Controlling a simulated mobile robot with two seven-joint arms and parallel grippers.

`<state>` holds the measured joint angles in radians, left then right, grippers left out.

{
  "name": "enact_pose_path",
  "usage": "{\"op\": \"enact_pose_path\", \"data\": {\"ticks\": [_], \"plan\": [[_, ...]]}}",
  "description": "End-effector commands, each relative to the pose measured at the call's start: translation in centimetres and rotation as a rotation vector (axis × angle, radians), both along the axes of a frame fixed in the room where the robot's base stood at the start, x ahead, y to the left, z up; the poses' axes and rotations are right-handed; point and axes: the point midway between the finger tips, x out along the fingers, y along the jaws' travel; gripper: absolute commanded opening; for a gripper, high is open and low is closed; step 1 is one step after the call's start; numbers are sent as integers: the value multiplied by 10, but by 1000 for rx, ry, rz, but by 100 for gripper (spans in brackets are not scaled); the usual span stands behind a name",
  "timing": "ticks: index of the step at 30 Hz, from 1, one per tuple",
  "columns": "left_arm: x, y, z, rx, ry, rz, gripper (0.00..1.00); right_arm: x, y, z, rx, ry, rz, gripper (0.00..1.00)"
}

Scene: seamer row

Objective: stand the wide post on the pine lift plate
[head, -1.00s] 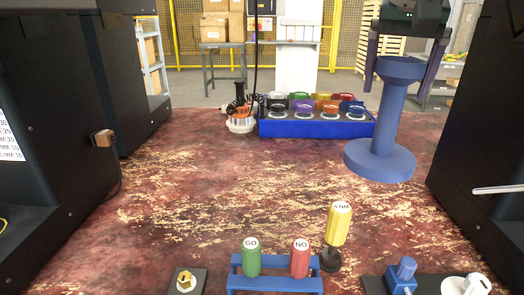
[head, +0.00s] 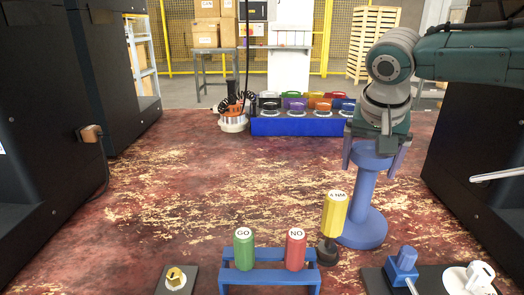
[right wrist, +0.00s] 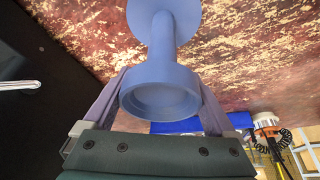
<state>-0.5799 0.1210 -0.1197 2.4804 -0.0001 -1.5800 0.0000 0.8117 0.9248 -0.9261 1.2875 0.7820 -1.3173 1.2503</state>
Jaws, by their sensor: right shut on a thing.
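The wide post (head: 364,190) is blue, with a broad round foot, a narrower stem and a flared top. My right gripper (head: 370,168) is shut on its flared top, one finger on each side. The post hangs roughly upright, foot down, right of the middle in the head view. I cannot tell whether its foot clears the floor. In the right wrist view the post (right wrist: 163,45) runs away from the fingers, its hollow rim nearest. No pine lift plate can be made out. My left gripper is not in view.
A yellow-handled tool (head: 335,212) stands close beside the post's foot. A blue rack (head: 270,277) holds green and red cylinders. A dark board (head: 428,280) with blue and white fittings lies front right. Black cabinets flank both sides; the middle floor is clear.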

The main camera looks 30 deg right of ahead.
Motion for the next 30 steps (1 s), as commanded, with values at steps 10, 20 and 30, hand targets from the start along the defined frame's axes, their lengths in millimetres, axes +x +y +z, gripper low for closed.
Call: {"op": "enact_pose_path", "data": {"ticks": [10,20,30], "plan": [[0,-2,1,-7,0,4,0,0,0,-2,1,-1,0,95],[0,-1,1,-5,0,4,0,0,0,1,0,-1,0,100],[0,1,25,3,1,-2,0,-13,19,63,0,-3,2,100]]}}
